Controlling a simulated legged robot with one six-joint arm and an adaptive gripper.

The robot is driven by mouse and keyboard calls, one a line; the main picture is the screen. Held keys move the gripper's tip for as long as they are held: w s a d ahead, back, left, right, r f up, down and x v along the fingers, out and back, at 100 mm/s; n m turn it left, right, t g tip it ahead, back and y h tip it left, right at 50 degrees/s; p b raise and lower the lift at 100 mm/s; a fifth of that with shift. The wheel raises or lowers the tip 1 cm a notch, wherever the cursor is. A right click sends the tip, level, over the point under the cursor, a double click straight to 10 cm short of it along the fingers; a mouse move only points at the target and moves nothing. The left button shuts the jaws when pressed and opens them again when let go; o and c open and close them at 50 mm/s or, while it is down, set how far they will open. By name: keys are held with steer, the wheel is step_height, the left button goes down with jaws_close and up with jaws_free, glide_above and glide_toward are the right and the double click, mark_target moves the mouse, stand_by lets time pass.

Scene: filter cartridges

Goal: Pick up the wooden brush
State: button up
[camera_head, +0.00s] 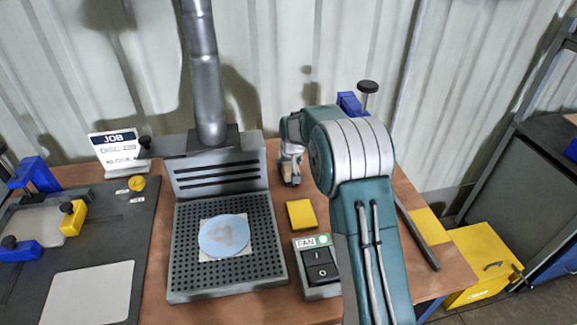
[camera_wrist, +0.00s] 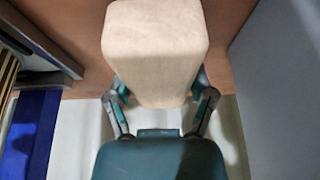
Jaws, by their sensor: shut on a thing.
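The wooden brush (camera_wrist: 155,45) shows in the wrist view as a pale, rounded wooden block. My gripper (camera_wrist: 161,88) is shut on it, with one finger at each side of the block. The block hides the fingertips and whatever lies beneath it; no bristles show. In the head view my gripper (camera_head: 290,178) is at the back of the table, right of the perforated grey unit, and partly behind my arm. I cannot make out the brush clearly there.
The perforated grey extraction unit (camera_head: 180,285) holds a blue disc (camera_head: 224,236). A yellow block (camera_head: 301,214) and a fan switch box (camera_head: 318,268) stand in front of my gripper. A corrugated wall (camera_head: 270,60) is close behind. A yellow case (camera_head: 487,262) is at right.

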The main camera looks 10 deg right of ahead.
step_height(320, 180, up, 3)
steer(key=shift+w+r, duration=0.1)
steer(key=s+r, duration=0.5)
steer(key=r, duration=0.1)
steer(key=shift+s+r, duration=0.3)
steer(key=shift+s, duration=0.1)
steer(key=s+r, duration=0.3)
steer(key=s, duration=0.5)
steer(key=shift+s+r, duration=0.15)
steer(key=o, duration=0.5)
steer(key=shift+c, duration=1.2)
